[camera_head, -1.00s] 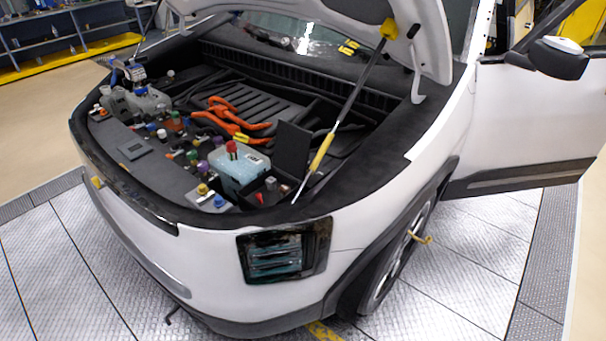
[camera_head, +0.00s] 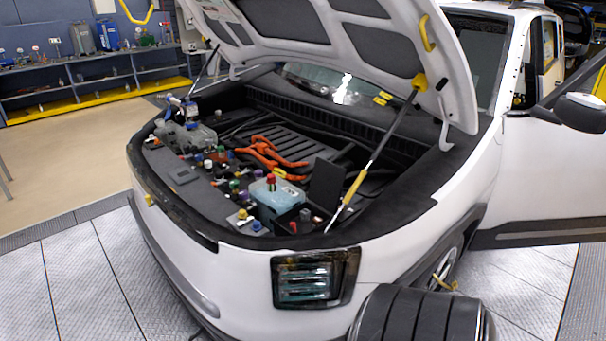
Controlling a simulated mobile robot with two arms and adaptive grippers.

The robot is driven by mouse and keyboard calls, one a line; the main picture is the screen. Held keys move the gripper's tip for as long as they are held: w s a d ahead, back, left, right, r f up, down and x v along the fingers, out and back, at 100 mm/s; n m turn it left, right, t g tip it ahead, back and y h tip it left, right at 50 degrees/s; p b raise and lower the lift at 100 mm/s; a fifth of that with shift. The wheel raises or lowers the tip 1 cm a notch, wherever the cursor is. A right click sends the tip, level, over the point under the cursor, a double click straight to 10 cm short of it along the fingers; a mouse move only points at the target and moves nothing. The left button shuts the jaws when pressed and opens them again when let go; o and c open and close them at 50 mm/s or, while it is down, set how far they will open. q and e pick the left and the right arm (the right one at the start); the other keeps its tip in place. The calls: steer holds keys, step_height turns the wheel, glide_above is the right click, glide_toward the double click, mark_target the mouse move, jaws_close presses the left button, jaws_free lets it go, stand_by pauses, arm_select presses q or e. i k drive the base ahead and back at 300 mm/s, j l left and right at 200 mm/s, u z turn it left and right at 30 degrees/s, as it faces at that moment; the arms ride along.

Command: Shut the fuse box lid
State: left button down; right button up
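The fuse box (camera_head: 294,222) is an open black box at the front right corner of the engine bay. Its dark lid (camera_head: 326,182) stands upright on the box's far right side. A small red part and a grey part show inside the box. Neither of my grippers is in view, so nothing of mine touches the lid.
The light blue coolant tank (camera_head: 272,196) with a red cap stands just left of the fuse box. The yellow-gripped hood strut (camera_head: 356,187) rises close to the lid's right. The raised hood (camera_head: 345,30) hangs above. Orange cables (camera_head: 268,153) lie behind.

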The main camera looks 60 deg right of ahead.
mark_target(328, 180)
steer(key=k+l, duration=0.1)
steer(key=l, duration=0.3)
steer(key=k+l+u, duration=0.15)
steer(key=l, duration=0.7)
steer(key=k+l+u, duration=0.15)
steer(key=l, duration=0.25)
steer(key=k+l, duration=0.2)
steer(key=l, duration=0.2)
steer(key=k+l+u, duration=0.15)
steer(key=l, duration=0.25)
steer(key=k+l, duration=0.15)
steer(key=l, duration=0.25)
steer(key=k+l, duration=0.15)
steer(key=l, duration=0.25)
steer(key=k+l, duration=0.15)
steer(key=l, duration=0.2)
steer(key=k+l, duration=0.15)
steer(key=l, duration=0.25)
steer(key=k+l, duration=0.15)
steer(key=l, duration=0.25)
steer(key=k+l, duration=0.15)
steer(key=l, duration=0.25)
steer(key=z, duration=0.5)
steer(key=j+z, duration=0.35)
steer(key=z, duration=0.15)
steer(key=j+z, duration=0.35)
steer(key=z, duration=0.15)
steer(key=k+j+z, duration=0.15)
steer(key=z, duration=0.35)
steer(key=j, duration=0.15)
